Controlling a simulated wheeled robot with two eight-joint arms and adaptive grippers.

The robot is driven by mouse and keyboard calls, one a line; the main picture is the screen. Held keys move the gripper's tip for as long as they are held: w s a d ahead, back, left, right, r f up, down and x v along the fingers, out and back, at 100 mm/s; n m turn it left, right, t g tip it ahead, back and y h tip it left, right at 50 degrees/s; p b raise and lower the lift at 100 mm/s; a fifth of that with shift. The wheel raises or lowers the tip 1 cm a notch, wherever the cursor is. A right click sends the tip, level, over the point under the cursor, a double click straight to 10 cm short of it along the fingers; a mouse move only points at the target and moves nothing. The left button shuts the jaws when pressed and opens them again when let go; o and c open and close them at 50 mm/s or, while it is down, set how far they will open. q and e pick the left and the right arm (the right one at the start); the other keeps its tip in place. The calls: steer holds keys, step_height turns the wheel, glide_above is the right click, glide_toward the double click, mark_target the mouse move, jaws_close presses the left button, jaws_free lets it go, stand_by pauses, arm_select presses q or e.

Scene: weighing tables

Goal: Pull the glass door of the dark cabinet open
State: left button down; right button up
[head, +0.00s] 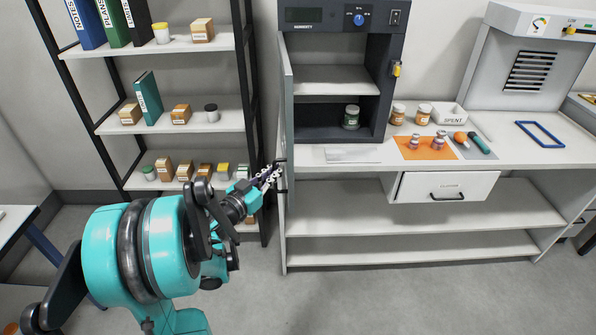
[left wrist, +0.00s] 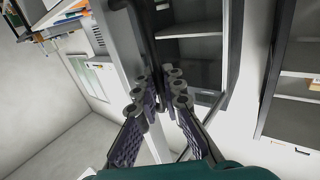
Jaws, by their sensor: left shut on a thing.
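The dark cabinet (head: 340,134) stands on the bench in the head view, its front open onto a shelf and a green-labelled jar (head: 351,117). Its glass door (head: 288,100) stands swung out at the cabinet's left side and shows nearly edge-on. My left gripper (head: 272,175) is at the lower end of the door, shut on the door's dark handle (head: 282,177). In the left wrist view my left gripper's fingers (left wrist: 160,95) close around the handle, and the fingers partly hide it. My right gripper is not in view.
A shelf rack (head: 170,111) with boxes and binders stands left, close to my left arm. Right of the cabinet, the bench holds jars, an orange mat (head: 408,154) and a white SPENT tray (head: 449,115). A drawer (head: 470,184) is below. The floor in front is clear.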

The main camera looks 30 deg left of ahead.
arm_select(q)
steer(key=s+a+m+h, duration=0.2)
steer(key=s+a+h, duration=0.2)
steer(key=a, duration=0.9)
steer(key=shift+s+m+g, duration=0.25)
steer(key=shift+m+g, duration=0.15)
steer(key=shift+a+r, duration=0.15)
steer(key=shift+a, duration=0.05)
steer(key=c, duration=1.7)
jaws_free()
steer(key=shift+o, duration=0.4)
steer(key=shift+a, duration=0.15)
steer(key=v, duration=1.2)
